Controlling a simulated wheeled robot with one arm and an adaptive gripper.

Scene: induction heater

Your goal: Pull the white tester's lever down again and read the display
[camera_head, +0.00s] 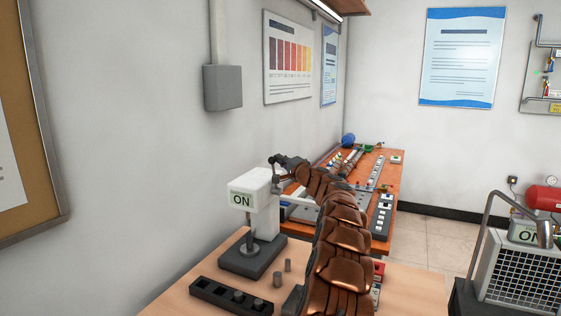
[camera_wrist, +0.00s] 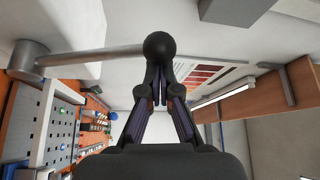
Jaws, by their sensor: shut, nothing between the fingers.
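The white tester (camera_head: 255,205) stands on a dark base at the near table's far-left part. Its display (camera_head: 242,199) reads "ON" under a small line that I cannot read. In the wrist view its lever (camera_wrist: 100,54) is a grey rod from a round hub to a black ball knob (camera_wrist: 160,46). My gripper (camera_wrist: 160,88) is shut and empty, its fingertips at the knob; the knob is in front of the tips, and whether they touch I cannot tell. In the head view my gripper (camera_head: 284,163) is beside the tester's top.
A second, orange-brown bench (camera_head: 384,200) with equipment lies behind. The wall is close on the left. A grey caged unit (camera_head: 520,265) stands at right.

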